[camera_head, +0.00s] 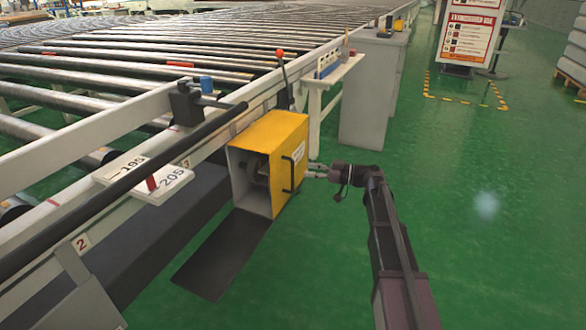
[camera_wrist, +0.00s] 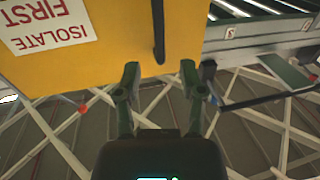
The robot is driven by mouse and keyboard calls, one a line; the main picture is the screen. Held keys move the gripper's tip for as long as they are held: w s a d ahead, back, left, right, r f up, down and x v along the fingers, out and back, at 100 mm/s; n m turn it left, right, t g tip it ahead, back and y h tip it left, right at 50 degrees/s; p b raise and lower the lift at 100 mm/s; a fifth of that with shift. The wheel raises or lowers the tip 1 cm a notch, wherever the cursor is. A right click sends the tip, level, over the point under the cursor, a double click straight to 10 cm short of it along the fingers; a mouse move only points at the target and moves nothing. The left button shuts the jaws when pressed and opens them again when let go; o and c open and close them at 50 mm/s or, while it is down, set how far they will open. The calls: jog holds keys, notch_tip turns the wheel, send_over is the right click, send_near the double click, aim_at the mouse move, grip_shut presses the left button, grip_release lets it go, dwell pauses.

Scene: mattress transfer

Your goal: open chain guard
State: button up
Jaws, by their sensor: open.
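The chain guard is a yellow box (camera_head: 277,130) on the side of the roller conveyor, in the middle of the head view. A black bar handle (camera_head: 287,175) is on its right side face. The box's left-front side is open and dim parts show inside. My gripper (camera_head: 312,170) is just right of the handle. In the wrist view, my gripper (camera_wrist: 159,72) is open, with two dark fingers apart. The handle (camera_wrist: 158,30) lies along the yellow face (camera_wrist: 120,45), its near end close to the gap between the fingertips. Contact cannot be told.
A dark plate (camera_head: 225,255) slants down below the box. A lever with a red knob (camera_head: 280,54) stands behind it. A grey cabinet (camera_head: 372,90) stands further back. A white label (camera_wrist: 45,22) is on the yellow face. Green floor (camera_head: 490,250) to the right is clear.

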aim_at(278, 162)
jog(key=shift+w+a, duration=0.25)
jog(key=shift+a, duration=1.25)
jog(key=shift+w+a, duration=0.2)
jog(key=shift+a, duration=1.3)
grip_shut()
